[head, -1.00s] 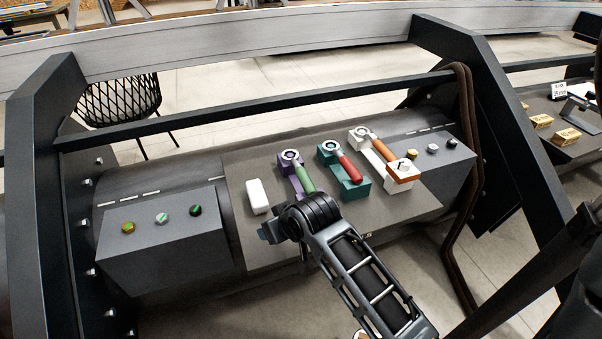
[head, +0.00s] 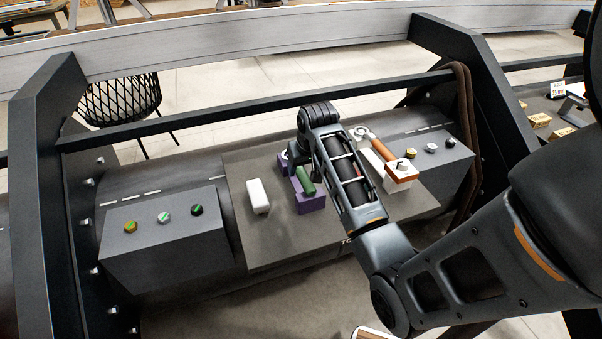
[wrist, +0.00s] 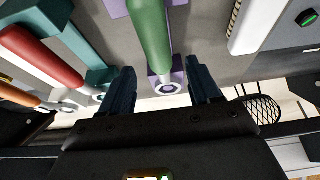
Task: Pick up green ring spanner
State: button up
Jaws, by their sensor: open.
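The green ring spanner (head: 306,182) lies on a purple holder (head: 310,203) on the grey board; my arm hides part of its ring end in the head view. In the wrist view the green handle (wrist: 149,38) points down between my fingers, with its pale ring end (wrist: 166,86) resting on the purple holder. My gripper (wrist: 160,82) is open, with one dark finger on each side of the ring end and apart from it. In the head view my gripper (head: 296,160) is over the far end of the purple holder.
A red-handled spanner (wrist: 45,58) on a teal holder (wrist: 55,18) and an orange-handled one (head: 383,150) lie beside it. A white block (head: 258,196) lies on the other side. A control box with knobs (head: 164,230) stands left of the board.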

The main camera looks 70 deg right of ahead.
aim_at(302, 171)
jog(key=shift+x, duration=1.95)
jog(key=shift+c, duration=0.3)
jog(key=shift+a, duration=0.1)
grip_shut()
